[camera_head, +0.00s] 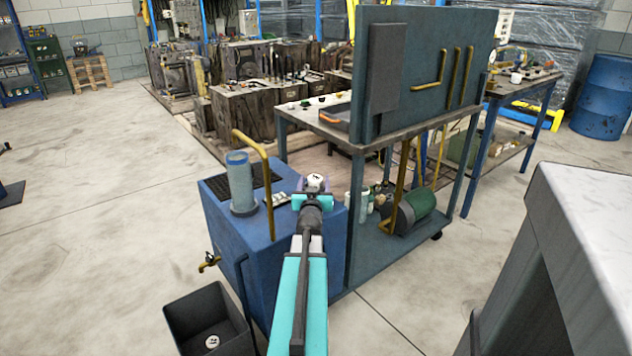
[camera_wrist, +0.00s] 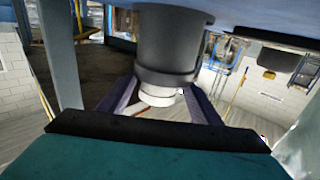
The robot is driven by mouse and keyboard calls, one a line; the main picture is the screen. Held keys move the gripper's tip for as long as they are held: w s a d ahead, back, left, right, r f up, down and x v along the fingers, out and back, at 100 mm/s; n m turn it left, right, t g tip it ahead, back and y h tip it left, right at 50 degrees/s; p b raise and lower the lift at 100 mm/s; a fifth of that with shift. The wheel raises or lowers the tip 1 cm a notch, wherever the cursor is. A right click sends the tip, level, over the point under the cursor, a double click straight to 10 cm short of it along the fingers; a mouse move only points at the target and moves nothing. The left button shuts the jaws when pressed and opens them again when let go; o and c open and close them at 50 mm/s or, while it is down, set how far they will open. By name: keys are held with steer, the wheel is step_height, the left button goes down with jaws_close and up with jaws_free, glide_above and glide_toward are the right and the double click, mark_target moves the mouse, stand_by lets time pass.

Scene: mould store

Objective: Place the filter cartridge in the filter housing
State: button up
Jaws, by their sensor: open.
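The filter cartridge shows its white round end with a dark mark (camera_head: 316,180) at the right part of the blue cabinet top. In the upside-down wrist view its white end (camera_wrist: 160,97) sticks out of a dark grey cylinder, apparently the filter housing (camera_wrist: 172,45), which stands on the blue surface. How deep the cartridge sits inside is hidden. My gripper (camera_head: 314,194) is open, with its purple fingers on either side of the white end. The fingers also show in the wrist view (camera_wrist: 163,88), with gaps beside the cartridge.
A clear cylinder (camera_head: 241,183) and a yellow bent pipe (camera_head: 266,175) stand on the blue cabinet (camera_head: 222,232), left of my gripper. A black bin (camera_head: 190,308) on the floor holds a white-ended round item (camera_head: 212,342). A bench with an upright panel (camera_head: 430,60) stands behind.

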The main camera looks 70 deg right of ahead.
steer(key=shift+r, duration=0.15)
steer(key=shift+a, duration=0.15)
steer(key=shift+v, duration=2.9)
steer(key=shift+s+a+r+p, duration=0.1)
steer(key=shift+r+p, duration=0.05)
steer(key=shift+p, duration=0.8)
steer(key=shift+a+p, duration=0.1)
steer(key=shift+p, duration=0.2)
steer(key=shift+s+a+p, duration=0.15)
steer(key=shift+a+p, duration=0.25)
steer(key=shift+p, duration=0.75)
steer(key=shift+s+a+p, duration=0.1)
steer(key=shift+a+p, duration=0.25)
steer(key=shift+p, duration=0.5)
steer(key=a+p, duration=0.1)
steer(key=p, duration=0.2)
steer(key=shift+s, duration=0.1)
steer(key=shift+p, duration=0.3)
